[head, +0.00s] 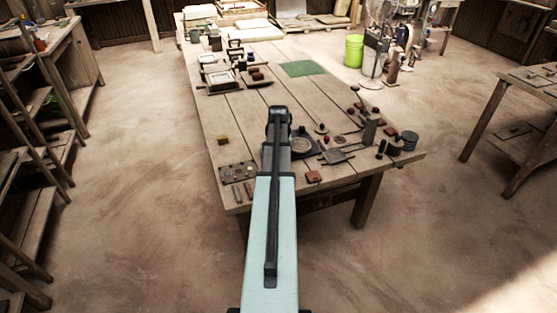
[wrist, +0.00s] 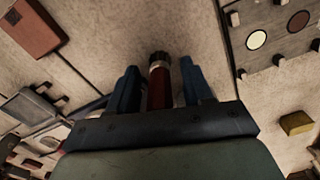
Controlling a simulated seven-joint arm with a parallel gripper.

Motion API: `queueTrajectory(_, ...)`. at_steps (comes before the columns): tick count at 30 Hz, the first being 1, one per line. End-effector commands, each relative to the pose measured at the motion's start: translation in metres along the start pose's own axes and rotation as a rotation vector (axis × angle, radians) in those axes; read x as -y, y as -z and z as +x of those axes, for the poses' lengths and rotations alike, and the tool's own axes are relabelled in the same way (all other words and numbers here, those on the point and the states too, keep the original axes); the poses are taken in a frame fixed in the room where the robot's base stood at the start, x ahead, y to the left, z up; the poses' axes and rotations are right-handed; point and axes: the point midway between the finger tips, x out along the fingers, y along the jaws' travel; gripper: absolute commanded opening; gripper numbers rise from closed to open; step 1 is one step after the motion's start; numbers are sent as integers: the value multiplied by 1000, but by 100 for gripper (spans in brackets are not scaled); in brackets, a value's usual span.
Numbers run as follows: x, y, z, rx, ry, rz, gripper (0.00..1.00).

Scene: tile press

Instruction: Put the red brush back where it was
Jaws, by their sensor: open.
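The red brush (wrist: 160,88) shows in the wrist view as a red handle with a pale metal band and a dark tip. It lies between the two blue fingers of my gripper (wrist: 161,88). The gripper is open, with a narrow gap on each side of the brush. The brush's lower end is hidden behind the gripper body. I cannot tell whether the brush touches the table. In the head view my arm covers this spot, and neither the brush nor the fingers can be made out.
A green mat (head: 302,69) lies farther back. The table's left middle is mostly clear.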

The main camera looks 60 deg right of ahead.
Motion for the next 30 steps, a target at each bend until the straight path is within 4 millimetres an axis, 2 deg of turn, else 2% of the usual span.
queueTrajectory(18, 0, 0, -91, -2, 0, 0, 50)
queueTrajectory(24, 0, 0, -109, 0, 0, 0, 50)
queueTrajectory(30, 0, 0, -117, 0, 0, 0, 50)
